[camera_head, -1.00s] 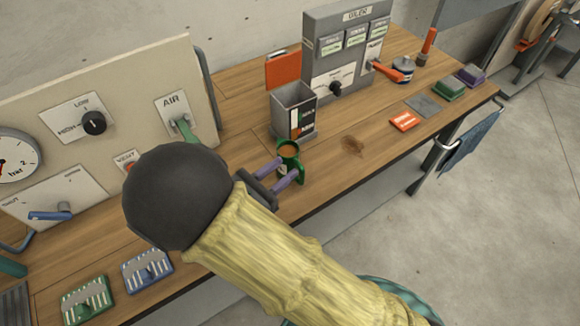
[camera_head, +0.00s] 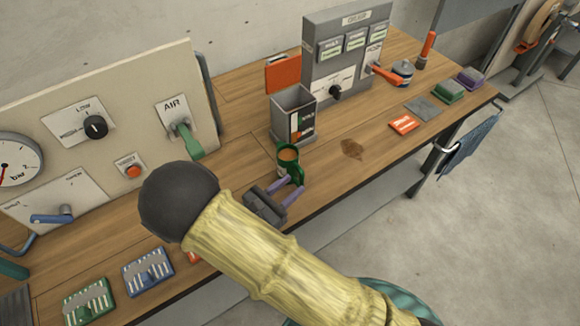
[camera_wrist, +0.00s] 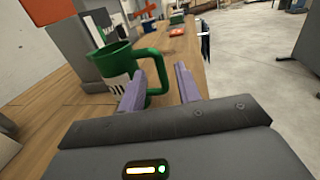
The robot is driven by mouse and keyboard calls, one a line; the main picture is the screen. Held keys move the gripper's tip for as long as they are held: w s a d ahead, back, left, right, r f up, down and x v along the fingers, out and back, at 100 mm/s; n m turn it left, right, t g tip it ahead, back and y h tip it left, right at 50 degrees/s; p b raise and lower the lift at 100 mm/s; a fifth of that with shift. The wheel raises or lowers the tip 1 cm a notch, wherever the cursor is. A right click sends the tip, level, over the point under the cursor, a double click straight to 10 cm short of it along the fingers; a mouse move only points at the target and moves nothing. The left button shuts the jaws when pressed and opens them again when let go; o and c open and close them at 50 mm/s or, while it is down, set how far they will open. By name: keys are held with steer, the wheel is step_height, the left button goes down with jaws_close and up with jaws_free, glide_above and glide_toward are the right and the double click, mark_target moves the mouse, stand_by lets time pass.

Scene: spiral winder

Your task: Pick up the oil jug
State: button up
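The oil jug (camera_head: 288,159) is a green jug standing upright on the wooden bench, with brownish contents at its open top. In the wrist view the jug (camera_wrist: 114,66) is at left centre with a pale label, and its handle points right. My gripper (camera_head: 287,188) is open at the near side of the jug. In the wrist view my gripper (camera_wrist: 160,78) has one purple finger in front of the jug's body and the other right of the handle. The handle shows between the fingers. I cannot tell whether either finger touches it.
A grey open-top box (camera_head: 293,114) stands just behind the jug, near a grey control box (camera_head: 345,57). A panel with an AIR lever (camera_head: 185,135) is at left. An orange card (camera_head: 404,124) lies to the right. The bench around the dark stain (camera_head: 352,149) is clear.

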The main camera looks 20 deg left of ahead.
mark_target(302, 177)
steer(key=shift+p+x, duration=0.45)
steer(key=shift+x, duration=2.05)
jaws_close()
